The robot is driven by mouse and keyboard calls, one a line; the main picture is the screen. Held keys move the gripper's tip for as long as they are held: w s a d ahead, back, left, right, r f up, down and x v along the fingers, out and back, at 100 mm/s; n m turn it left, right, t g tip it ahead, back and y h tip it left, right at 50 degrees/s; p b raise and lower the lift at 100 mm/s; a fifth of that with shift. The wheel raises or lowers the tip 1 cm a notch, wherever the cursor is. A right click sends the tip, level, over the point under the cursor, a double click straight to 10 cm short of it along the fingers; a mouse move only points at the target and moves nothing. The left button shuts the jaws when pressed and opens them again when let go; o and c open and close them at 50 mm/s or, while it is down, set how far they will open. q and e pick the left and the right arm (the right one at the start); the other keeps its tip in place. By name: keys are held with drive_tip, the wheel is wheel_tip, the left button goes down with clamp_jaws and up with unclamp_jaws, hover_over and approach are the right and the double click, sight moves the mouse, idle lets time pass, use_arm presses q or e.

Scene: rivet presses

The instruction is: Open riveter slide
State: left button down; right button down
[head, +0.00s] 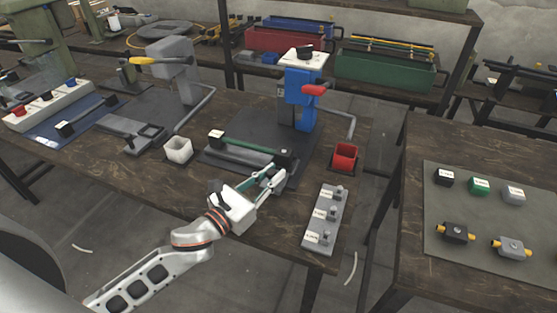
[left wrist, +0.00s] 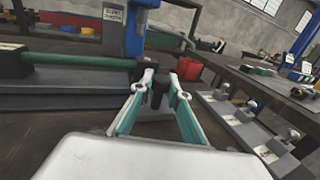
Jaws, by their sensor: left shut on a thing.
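The blue riveter (head: 303,92) stands on a dark base plate on the wooden table in the head view. In front of it is its slide (head: 240,157), with a green rod (head: 248,144) along it and black end blocks. In the left wrist view the green rod (left wrist: 85,61) runs in from the left. My left gripper (head: 277,174) is at the slide's right end. It is shut on a small black handle (left wrist: 154,94), which shows between the fingertips in the left wrist view. The fingers partly hide the handle. My right gripper is not in view.
A white bin (head: 178,150) is left of the slide and a red bin (head: 345,157) right of it. A grey fixture with several pegs (head: 325,219) lies near the front right edge. A grey press (head: 172,72) stands to the left.

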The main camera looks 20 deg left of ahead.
use_arm(q)
drive_tip(key=shift+s, duration=1.15)
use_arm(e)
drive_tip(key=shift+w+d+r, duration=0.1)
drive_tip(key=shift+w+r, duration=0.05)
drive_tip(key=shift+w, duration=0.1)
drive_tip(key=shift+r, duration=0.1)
use_arm(q)
drive_tip(key=c, duration=1.9)
unclamp_jaws()
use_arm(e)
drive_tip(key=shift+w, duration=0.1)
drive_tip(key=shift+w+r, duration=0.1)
use_arm(q)
drive_tip(key=v, duration=1.2)
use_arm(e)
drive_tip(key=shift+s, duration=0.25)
